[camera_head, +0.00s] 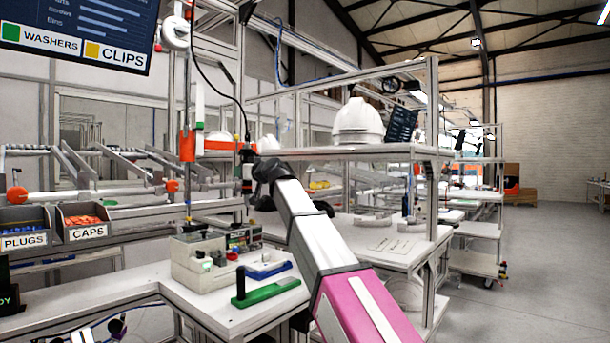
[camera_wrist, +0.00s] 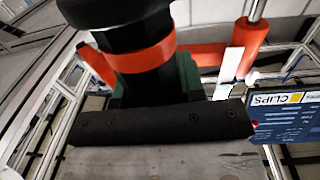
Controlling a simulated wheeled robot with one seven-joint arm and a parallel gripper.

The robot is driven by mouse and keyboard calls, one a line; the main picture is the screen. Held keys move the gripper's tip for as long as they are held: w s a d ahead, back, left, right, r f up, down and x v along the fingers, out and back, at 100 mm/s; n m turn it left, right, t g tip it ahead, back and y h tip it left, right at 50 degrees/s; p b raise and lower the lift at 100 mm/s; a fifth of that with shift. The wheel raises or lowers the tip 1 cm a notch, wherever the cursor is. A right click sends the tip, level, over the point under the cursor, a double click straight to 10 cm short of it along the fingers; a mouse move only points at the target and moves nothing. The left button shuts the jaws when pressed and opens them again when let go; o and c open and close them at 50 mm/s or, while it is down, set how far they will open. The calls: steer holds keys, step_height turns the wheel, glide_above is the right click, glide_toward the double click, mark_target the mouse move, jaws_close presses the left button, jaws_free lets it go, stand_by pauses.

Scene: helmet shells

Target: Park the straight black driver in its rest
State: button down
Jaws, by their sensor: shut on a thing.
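The straight black driver (camera_head: 247,158) hangs upright beside the post at the back of the bench, with a dark cable running up from its top. In the wrist view the black driver body (camera_wrist: 110,15) fills the upper left. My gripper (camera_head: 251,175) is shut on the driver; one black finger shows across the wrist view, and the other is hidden. The orange rest (camera_head: 216,145) reaches right from its clamp on the post to the driver. In the wrist view the orange rest (camera_wrist: 207,54) meets an orange band around the driver. I cannot tell whether the driver is fully seated.
A shelf (camera_head: 375,150) with a white helmet shell (camera_head: 358,122) stands right of my arm. Below are a grey fixture box (camera_head: 200,262), a blue tray (camera_head: 268,270) and a green block (camera_head: 272,291) with a black upright. Bins of plugs (camera_head: 24,228) and caps (camera_head: 84,221) are left.

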steer(key=shift+r, duration=0.7)
steer(key=d, duration=1)
steer(key=shift+w, duration=0.35)
steer(key=shift+d, duration=0.1)
steer(key=d, duration=1)
steer(key=shift+w, duration=0.4)
